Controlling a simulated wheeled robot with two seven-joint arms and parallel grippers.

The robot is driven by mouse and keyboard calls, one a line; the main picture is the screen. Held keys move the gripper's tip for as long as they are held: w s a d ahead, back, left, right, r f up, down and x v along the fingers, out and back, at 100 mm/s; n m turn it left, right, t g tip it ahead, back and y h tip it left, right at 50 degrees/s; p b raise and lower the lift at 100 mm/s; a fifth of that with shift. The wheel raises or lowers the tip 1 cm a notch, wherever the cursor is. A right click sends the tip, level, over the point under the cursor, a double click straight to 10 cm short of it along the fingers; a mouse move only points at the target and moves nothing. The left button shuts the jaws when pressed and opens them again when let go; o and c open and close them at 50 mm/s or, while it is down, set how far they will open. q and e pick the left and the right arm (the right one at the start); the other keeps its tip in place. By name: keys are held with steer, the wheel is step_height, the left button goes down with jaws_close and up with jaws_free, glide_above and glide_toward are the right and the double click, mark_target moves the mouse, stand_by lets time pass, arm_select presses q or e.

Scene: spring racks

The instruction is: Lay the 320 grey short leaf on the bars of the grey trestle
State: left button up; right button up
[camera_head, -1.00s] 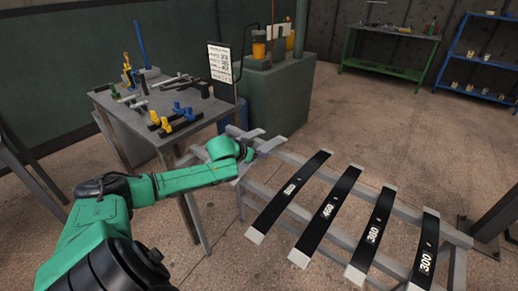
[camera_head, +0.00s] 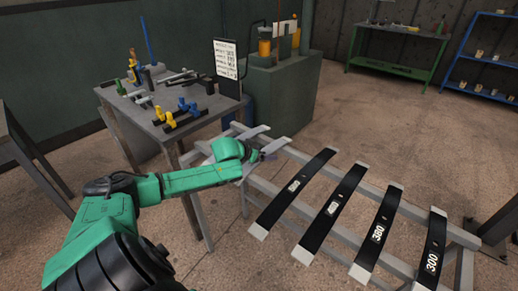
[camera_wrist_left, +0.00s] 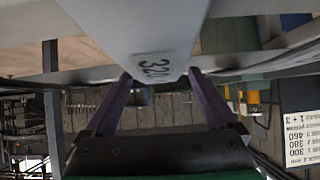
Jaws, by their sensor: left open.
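In the head view my left gripper (camera_head: 256,153) is at the far left end of the grey trestle (camera_head: 342,168). Grey pieces overlap there, so I cannot separate the leaf from the bars or tell whether it rests on them. My right gripper is not in view.
Several black leaves, such as the 380 leaf (camera_head: 379,231) and the 300 leaf (camera_head: 432,252), lie across the trestle bars to the right. A grey table (camera_head: 150,124) with tools and a sign (camera_head: 226,58) stands behind my left arm. A green cabinet (camera_head: 285,92) stands behind it.

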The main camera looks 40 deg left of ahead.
arm_select(q)
steer(key=shift+s+a+r, duration=0.1)
steer(key=shift+s+r, duration=0.05)
steer(key=shift+s, duration=0.1)
steer(key=p+v, duration=1)
steer(key=v, duration=0.4)
steer(key=shift+r, duration=0.2)
steer(key=shift+w, duration=0.15)
